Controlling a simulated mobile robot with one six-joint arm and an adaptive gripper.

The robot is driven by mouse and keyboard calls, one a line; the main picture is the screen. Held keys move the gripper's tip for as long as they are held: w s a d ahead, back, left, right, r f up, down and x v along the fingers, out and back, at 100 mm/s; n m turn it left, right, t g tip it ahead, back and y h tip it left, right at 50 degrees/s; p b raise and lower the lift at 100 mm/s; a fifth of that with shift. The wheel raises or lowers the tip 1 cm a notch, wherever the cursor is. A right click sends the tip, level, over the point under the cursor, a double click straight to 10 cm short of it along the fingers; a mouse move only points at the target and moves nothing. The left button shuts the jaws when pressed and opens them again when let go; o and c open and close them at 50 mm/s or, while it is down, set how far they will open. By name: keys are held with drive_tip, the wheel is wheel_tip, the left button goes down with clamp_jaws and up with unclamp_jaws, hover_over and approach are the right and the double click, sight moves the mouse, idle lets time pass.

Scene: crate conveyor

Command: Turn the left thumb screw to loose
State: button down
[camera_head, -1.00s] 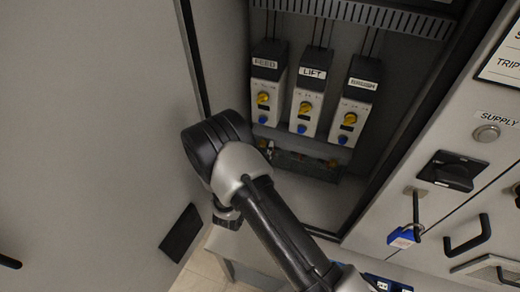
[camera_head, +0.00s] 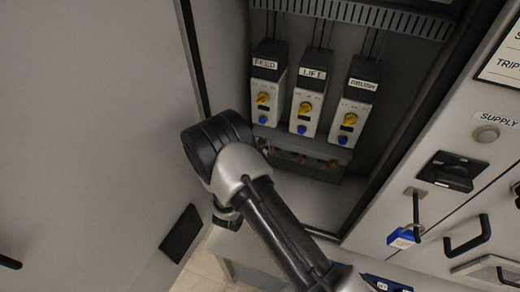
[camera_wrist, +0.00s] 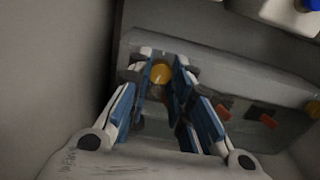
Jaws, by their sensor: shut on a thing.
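The left thumb screw (camera_wrist: 160,72) has a round yellow-orange head and sits at the left end of a grey cover strip (camera_wrist: 235,75) in the wrist view. My gripper (camera_wrist: 162,80) has its blue-sided fingers on either side of this screw and is shut on it. The screw's lower part is hidden between the fingers.
The open cabinet door (camera_head: 100,120) stands at the left.

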drive_tip(key=shift+n, duration=1.5)
drive_tip(key=c, duration=1.4)
unclamp_jaws()
drive_tip(key=shift+c, duration=0.2)
drive_tip(key=v, duration=1.2)
